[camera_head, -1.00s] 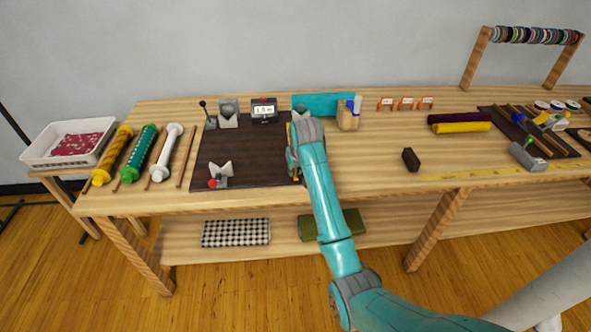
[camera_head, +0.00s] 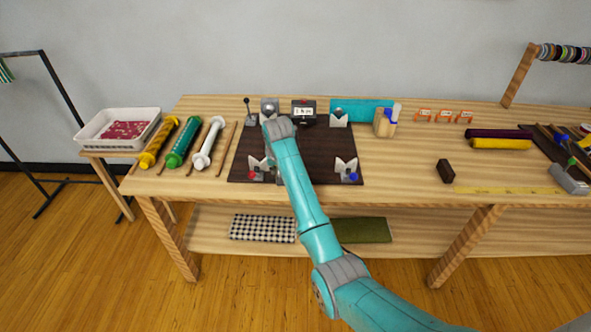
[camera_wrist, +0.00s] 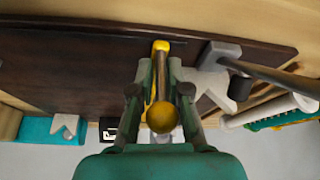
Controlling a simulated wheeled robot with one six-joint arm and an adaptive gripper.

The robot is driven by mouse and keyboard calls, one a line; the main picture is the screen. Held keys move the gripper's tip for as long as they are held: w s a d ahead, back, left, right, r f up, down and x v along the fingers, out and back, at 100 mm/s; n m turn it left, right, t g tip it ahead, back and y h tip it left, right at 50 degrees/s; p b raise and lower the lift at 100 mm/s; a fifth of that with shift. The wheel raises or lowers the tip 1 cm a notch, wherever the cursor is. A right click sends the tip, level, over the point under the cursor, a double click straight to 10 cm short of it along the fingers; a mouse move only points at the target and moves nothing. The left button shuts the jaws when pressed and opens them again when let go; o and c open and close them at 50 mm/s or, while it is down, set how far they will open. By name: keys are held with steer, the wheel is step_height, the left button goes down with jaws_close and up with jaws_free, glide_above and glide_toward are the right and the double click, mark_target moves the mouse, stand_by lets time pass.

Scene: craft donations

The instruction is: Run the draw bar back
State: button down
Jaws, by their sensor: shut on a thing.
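The draw bar (camera_wrist: 161,48) shows in the wrist view as a yellow bar with a round yellow knob (camera_wrist: 163,118) nearer the camera. My gripper (camera_wrist: 160,68) is shut on it, one finger on each side. In the head view my gripper (camera_head: 272,128) is over the left part of the dark board (camera_head: 318,150), and my arm hides the bar there. Notched grey-white holders stand at the board's front right (camera_head: 346,165), front left (camera_head: 258,164) and back right (camera_head: 339,119). A small black display box (camera_head: 303,108) stands at the back.
A black-knobbed lever (camera_head: 248,108) stands at the board's back left. Fabric rolls, including a white one (camera_head: 208,143), lie left of it. A wooden block with a blue item (camera_head: 384,122) and a dark block (camera_head: 445,171) stand right. Table between them is clear.

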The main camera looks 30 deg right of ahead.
steer(key=shift+w+a, duration=0.45)
steer(key=shift+a, duration=0.45)
steer(key=c, duration=1.2)
jaws_free()
steer(key=shift+w+a, duration=0.1)
steer(key=shift+c, duration=0.2)
steer(key=shift+d, duration=0.2)
steer(key=shift+r, duration=0.2)
steer(key=v, duration=1.1)
steer(key=shift+r, duration=0.25)
steer(key=shift+a, duration=0.1)
